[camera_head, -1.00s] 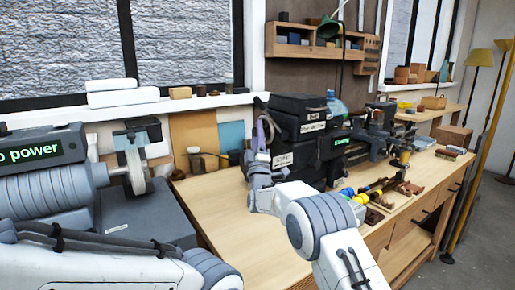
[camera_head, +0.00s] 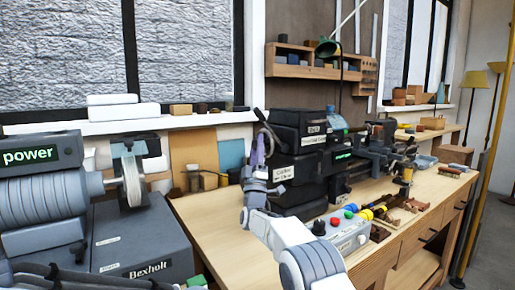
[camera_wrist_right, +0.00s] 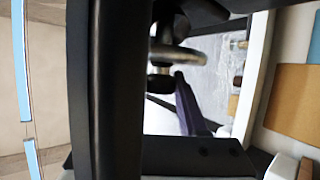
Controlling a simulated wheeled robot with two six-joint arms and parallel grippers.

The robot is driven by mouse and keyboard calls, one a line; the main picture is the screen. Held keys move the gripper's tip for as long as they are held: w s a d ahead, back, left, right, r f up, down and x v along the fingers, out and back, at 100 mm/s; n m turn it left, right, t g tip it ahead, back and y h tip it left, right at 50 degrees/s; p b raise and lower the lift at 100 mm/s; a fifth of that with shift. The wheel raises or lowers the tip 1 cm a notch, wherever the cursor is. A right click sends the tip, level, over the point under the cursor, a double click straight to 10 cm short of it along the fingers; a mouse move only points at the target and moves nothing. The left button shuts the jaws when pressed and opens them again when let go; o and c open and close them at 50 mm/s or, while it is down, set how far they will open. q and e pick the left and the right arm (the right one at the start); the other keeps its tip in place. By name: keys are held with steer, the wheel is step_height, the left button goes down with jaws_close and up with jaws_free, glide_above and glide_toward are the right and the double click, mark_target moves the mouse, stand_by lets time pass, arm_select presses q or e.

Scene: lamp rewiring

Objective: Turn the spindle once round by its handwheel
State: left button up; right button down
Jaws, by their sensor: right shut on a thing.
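The black lathe headstock (camera_head: 308,172) stands on the wooden bench in the head view. My right gripper (camera_head: 257,158), with a purple finger, is at its left end, shut on what looks like the handwheel. The handwheel is mostly hidden in the head view. The exact grip is partly hidden by dark parts in front. The spindle itself is not clearly visible. Only part of my left arm shows at the lower left; its gripper is out of view.
A grey grinder-like machine (camera_head: 48,205) with a pale wheel stands at the left. A control box (camera_head: 345,232) with red and green buttons and several tools lie on the bench's right side. Bare bench top (camera_head: 205,222) is left of my right arm.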

steer(key=shift+c, duration=2.3)
jaws_free()
steer(key=shift+s+f, duration=0.4)
steer(key=shift+f, duration=0.2)
steer(key=b+v, duration=0.2)
steer(key=v, duration=0.7)
